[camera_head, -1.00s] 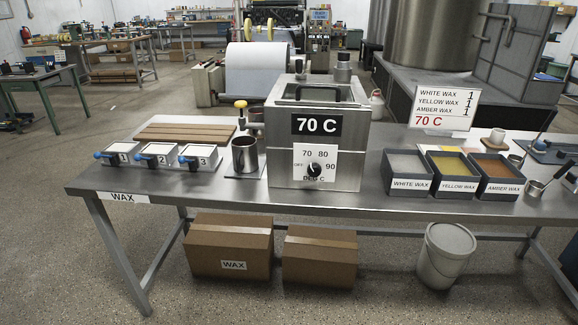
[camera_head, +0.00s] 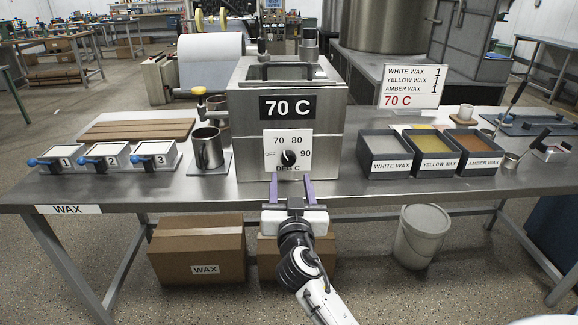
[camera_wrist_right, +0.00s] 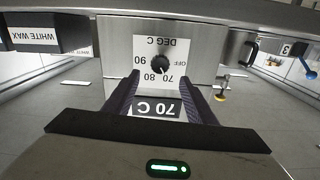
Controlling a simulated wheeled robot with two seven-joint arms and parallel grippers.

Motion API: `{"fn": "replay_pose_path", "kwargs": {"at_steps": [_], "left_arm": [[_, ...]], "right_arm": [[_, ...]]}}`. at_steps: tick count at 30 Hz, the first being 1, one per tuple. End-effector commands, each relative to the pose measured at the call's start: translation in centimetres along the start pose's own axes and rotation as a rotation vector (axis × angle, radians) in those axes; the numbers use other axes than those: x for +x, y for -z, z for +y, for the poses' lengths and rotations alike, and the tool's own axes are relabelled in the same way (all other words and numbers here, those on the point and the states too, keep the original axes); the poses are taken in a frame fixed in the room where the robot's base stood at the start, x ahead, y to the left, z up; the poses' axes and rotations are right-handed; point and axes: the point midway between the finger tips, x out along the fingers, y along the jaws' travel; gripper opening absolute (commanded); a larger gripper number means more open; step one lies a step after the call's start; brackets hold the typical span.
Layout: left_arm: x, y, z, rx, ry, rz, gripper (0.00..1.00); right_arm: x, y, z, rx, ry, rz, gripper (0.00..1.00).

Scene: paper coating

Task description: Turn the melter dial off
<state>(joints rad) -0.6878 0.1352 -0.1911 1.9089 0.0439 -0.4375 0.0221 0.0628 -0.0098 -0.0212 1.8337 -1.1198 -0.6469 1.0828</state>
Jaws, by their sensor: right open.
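The melter (camera_head: 240,140) is a steel box on the table with a "70 C" sign on its front. Its black dial (camera_head: 289,158) sits on a white plate marked OFF, 70, 80 and 90. The dial also shows in the right wrist view (camera_wrist_right: 160,65), where the plate appears upside down. My right gripper (camera_head: 291,180) is in front of the melter, just below the dial, with its two purple fingers apart. Nothing is between the fingers, and they do not appear to touch the dial. My left gripper is not in view.
A metal pitcher (camera_head: 207,150) stands left of the melter, beside three numbered white boxes (camera_head: 104,156). White, yellow and amber wax trays (camera_head: 390,172) stand to the right, before a sign (camera_head: 411,87) listing waxes and 70 C. Cardboard boxes (camera_head: 197,250) and a bucket (camera_head: 421,235) are under the table.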

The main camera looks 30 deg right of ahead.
Motion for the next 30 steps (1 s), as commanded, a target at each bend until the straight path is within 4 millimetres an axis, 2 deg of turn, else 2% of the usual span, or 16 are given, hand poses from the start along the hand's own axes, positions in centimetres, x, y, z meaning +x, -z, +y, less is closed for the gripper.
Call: {"fn": "replay_pose_path", "kwargs": {"at_steps": [1, 4, 12, 18, 26, 30], "left_arm": [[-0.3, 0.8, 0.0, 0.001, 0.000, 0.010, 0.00], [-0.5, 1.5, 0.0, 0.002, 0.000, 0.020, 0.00], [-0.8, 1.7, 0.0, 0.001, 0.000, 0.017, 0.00], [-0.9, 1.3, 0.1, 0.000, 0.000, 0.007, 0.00], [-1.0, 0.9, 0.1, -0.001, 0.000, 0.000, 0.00], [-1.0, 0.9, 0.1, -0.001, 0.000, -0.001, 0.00]], "right_arm": [[1.0, 0.4, 0.1, -0.004, -0.001, 0.002, 0.51], [3.0, 0.4, 0.1, -0.005, -0.001, 0.002, 0.51], [7.3, 0.1, 0.1, -0.004, 0.000, -0.001, 0.51], [8.4, 0.0, 0.0, -0.003, 0.001, -0.002, 0.51], [8.5, -0.1, 0.0, -0.003, 0.002, -0.002, 0.51], [8.5, -0.1, 0.0, -0.003, 0.002, -0.002, 0.27]]}}
